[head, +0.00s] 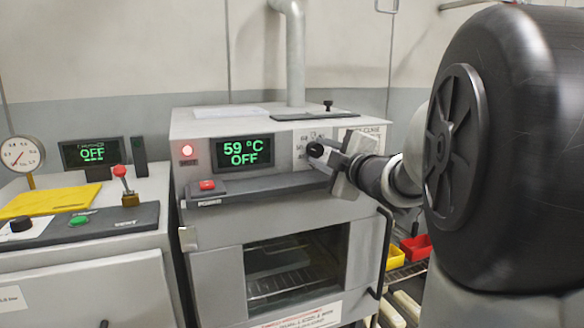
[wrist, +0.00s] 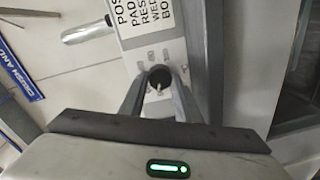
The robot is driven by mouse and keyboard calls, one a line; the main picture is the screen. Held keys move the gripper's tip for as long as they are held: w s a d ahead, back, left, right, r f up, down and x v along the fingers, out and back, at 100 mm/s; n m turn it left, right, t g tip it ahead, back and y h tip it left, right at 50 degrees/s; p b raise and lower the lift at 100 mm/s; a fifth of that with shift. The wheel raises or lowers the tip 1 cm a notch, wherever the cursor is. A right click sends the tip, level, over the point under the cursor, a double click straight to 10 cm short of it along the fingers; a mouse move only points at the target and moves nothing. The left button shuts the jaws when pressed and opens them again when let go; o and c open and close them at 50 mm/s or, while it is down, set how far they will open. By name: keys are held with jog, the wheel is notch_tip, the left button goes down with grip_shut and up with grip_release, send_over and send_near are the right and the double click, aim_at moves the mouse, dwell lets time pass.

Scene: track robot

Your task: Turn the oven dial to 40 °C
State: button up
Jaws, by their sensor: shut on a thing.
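The oven (head: 200,225) is a grey box with a glass window in its front. Its display (head: 243,152) reads 59 °C and OFF in green. The black round dial (head: 315,149) is on the oven's upper front panel, right of the display. My gripper (head: 322,154) reaches it from the right and is shut on the dial. In the wrist view the dial (wrist: 159,77) sits between the two fingers of my gripper (wrist: 160,88), with a pale pointer mark on it.
Another machine with a gauge (head: 21,154) stands at left. A pipe (head: 296,60) rises behind the oven. Red and yellow bins (head: 416,247) lie low at right.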

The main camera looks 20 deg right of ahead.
jog(key=n+b, duration=0.5)
jog(key=shift+f, duration=0.25)
jog(key=n+b, duration=0.1)
jog(key=n, duration=0.1)
jog(key=shift+a+r+n+h, duration=0.1)
jog(key=shift+n+h, duration=0.2)
jog(key=shift+n, duration=0.1)
jog(key=shift+r+n+b, duration=0.1)
jog(key=shift+n+b, duration=0.35)
jog(key=shift+n, duration=0.75)
jog(key=o, duration=1)
jog(key=shift+o, duration=0.2)
jog(key=shift+s, duration=0.15)
